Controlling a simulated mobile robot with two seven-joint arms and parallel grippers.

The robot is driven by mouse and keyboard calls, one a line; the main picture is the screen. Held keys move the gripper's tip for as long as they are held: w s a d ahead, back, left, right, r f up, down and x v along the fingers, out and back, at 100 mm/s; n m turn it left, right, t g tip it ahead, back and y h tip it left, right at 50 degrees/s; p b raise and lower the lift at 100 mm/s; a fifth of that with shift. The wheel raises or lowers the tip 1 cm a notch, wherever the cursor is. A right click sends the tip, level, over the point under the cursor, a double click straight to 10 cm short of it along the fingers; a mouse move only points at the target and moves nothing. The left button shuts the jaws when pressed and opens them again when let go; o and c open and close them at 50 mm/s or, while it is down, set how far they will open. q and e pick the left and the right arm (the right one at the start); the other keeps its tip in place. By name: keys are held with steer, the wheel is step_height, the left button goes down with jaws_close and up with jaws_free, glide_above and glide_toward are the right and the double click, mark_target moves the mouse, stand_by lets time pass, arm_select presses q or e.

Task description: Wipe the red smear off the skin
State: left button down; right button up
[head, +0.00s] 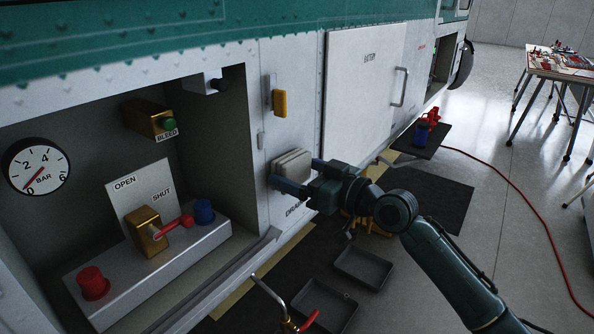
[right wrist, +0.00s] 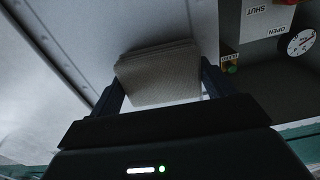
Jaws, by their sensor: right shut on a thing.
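My right gripper (head: 298,180) is shut on a folded grey-beige cloth (head: 293,164), one finger on either side of it. The cloth is at the white helicopter skin (head: 285,60), right of the open bay and above the "DRAIN" lettering. Whether it touches the skin is hard to tell. In the right wrist view the cloth (right wrist: 160,75) sits between the two dark fingers, close to the skin. No red smear shows; the skin behind the cloth is hidden. My left gripper is not in view.
The open bay left holds a gauge (head: 36,166), a brass valve with red lever (head: 150,232) and red and blue caps. A yellow latch (head: 280,103) is above the cloth; a door with handle (head: 401,86) is to the right. Black trays (head: 363,267) lie on the floor below.

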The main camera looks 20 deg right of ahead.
steer(key=b+v, duration=0.1)
steer(key=v, duration=0.3)
steer(key=shift+s+d+f, duration=0.1)
steer(key=shift+s+d, duration=0.05)
steer(key=shift+d, duration=0.05)
steer(key=shift+s+d, duration=0.3)
steer(key=shift+s, duration=0.1)
steer(key=b+v, duration=0.1)
steer(key=v, duration=0.2)
stand_by(0.5)
